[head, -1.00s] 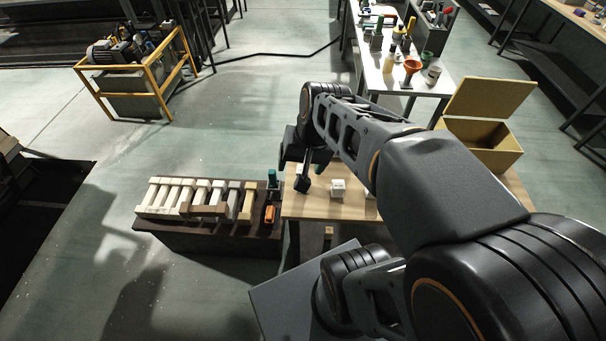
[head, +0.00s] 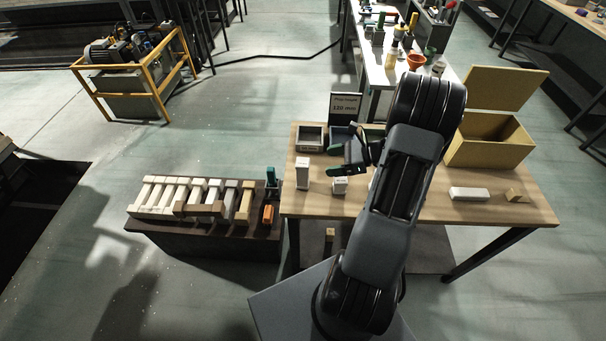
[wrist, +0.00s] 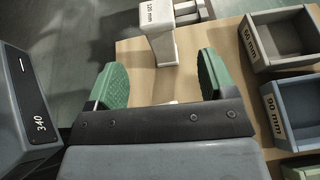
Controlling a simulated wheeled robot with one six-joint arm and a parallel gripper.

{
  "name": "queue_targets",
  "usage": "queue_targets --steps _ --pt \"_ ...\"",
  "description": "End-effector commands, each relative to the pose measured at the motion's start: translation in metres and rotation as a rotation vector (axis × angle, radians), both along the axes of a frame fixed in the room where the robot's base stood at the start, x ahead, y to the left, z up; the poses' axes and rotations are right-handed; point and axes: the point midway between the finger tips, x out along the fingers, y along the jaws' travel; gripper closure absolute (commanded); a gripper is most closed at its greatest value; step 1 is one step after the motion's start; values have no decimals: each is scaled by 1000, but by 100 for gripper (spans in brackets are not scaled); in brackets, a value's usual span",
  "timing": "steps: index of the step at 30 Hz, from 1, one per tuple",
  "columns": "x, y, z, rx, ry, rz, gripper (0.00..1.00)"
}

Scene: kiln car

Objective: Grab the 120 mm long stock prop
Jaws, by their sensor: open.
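A pale upright prop (wrist: 160,34) stands near the table edge in the wrist view, beyond my fingertips. In the head view my gripper (head: 350,158) is above the table, right of the taller prop and partly hidden by my arm.
A sign (head: 344,106) reads prop height 120 mm. A dark rack (head: 190,236) of several props is left of the table. A white bar (head: 469,194) lies at right.

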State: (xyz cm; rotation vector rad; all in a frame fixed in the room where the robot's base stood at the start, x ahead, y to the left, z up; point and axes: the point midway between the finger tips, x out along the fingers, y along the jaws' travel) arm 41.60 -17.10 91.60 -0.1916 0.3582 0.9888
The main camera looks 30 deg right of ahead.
Motion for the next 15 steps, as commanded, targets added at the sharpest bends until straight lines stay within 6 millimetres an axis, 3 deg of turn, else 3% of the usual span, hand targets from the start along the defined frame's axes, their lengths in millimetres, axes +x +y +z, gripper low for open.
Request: queue_targets --steps 6,15 --pt "18 29 -13 -1 0 4 23" --pt "27 43 -20 -3 0 4 23"
